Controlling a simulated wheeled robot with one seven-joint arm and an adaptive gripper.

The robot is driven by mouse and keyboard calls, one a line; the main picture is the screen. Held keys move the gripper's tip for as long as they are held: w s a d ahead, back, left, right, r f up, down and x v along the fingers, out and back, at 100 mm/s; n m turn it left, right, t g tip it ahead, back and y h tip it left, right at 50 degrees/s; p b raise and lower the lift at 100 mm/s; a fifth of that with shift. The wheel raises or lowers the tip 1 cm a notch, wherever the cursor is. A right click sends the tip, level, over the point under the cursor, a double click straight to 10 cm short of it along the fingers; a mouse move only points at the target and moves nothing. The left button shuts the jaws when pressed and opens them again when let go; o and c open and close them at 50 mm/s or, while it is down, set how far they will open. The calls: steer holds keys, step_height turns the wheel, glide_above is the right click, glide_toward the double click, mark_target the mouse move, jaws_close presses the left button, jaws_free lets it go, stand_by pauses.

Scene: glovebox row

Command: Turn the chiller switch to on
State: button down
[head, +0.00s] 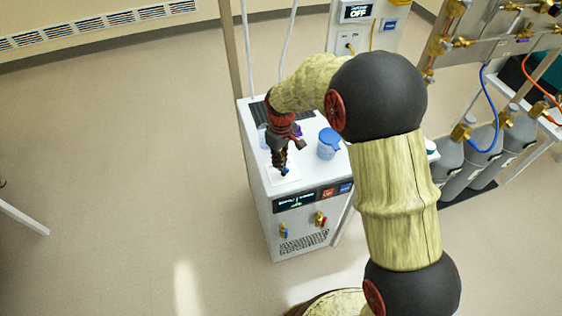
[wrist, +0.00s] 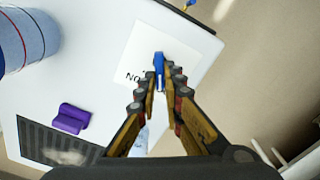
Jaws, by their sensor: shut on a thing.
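The chiller (head: 262,195) is a white box cabinet with a display and small valves on its front, left of centre in the head view. A blue switch handle (wrist: 158,62) stands on a white label plate (wrist: 190,48) on its top in the wrist view.
A blue-lidded jar (head: 328,145) stands right of my gripper on the chiller top. A purple knob (wrist: 70,118) and a dark grille (wrist: 45,140) are nearby. Grey gas cylinders (head: 483,145) stand at right.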

steer(key=m+p, duration=0.2)
steer(key=m, duration=0.1)
steer(key=shift+w+d+r, duration=0.1)
steer(key=shift+w+d, duration=0.05)
steer(key=shift+d+m+p, duration=0.1)
steer(key=shift+m+p, duration=0.45)
steer(key=shift+m, duration=0.65)
steer(key=c, duration=1.9)
jaws_free()
step_height(320, 180, up, 12)
steer(key=shift+f, duration=0.1)
